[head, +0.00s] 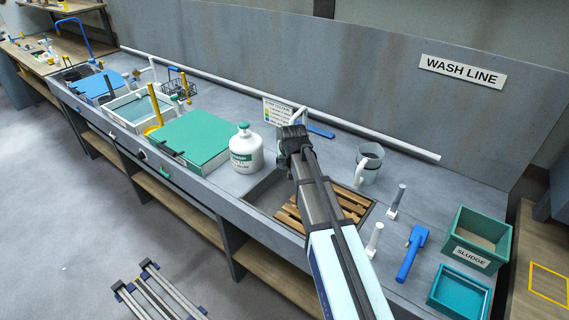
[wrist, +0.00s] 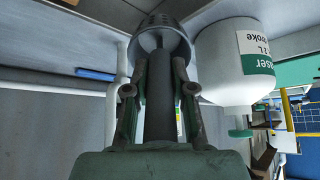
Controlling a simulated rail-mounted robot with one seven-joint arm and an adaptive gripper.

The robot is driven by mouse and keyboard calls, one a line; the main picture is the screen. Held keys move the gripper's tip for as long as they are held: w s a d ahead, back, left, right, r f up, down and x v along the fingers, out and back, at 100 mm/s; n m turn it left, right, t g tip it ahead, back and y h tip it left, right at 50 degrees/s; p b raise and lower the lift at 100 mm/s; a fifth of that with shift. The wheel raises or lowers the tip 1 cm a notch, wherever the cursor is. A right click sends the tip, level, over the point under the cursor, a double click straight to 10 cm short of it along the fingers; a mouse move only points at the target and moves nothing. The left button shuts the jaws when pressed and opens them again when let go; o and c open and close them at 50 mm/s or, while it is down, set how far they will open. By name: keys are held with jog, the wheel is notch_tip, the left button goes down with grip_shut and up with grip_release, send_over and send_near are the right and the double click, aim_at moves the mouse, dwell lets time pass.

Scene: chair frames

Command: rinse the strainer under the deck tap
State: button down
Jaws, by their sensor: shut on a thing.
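My gripper (head: 293,140) is over the back of the sink (head: 262,194). In the wrist view, my gripper (wrist: 160,82) is shut on the dark round handle of the strainer (wrist: 160,38), whose grey metal head with small holes lies beyond the fingertips. In the head view the strainer is hidden by my gripper and arm. A white pipe that looks like the deck tap (head: 298,116) rises just behind my gripper; it also shows left of the strainer in the wrist view (wrist: 122,68). I cannot tell whether water runs.
A white degreaser bottle (head: 246,154) stands close left of my gripper. A wooden slatted rack (head: 345,203) lies in the sink. A grey jug (head: 369,166), a blue tool (head: 411,252) and a green sludge bin (head: 486,222) are to the right. A green lid (head: 185,140) lies left.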

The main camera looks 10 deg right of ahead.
jog(key=s, duration=0.7)
jog(key=shift+s, duration=0.35)
dwell(1.4)
jog(key=s+r+p, duration=0.2)
jog(key=s+r, duration=0.2)
jog(key=s, duration=0.1)
jog(key=shift+p, duration=0.35)
dwell(0.4)
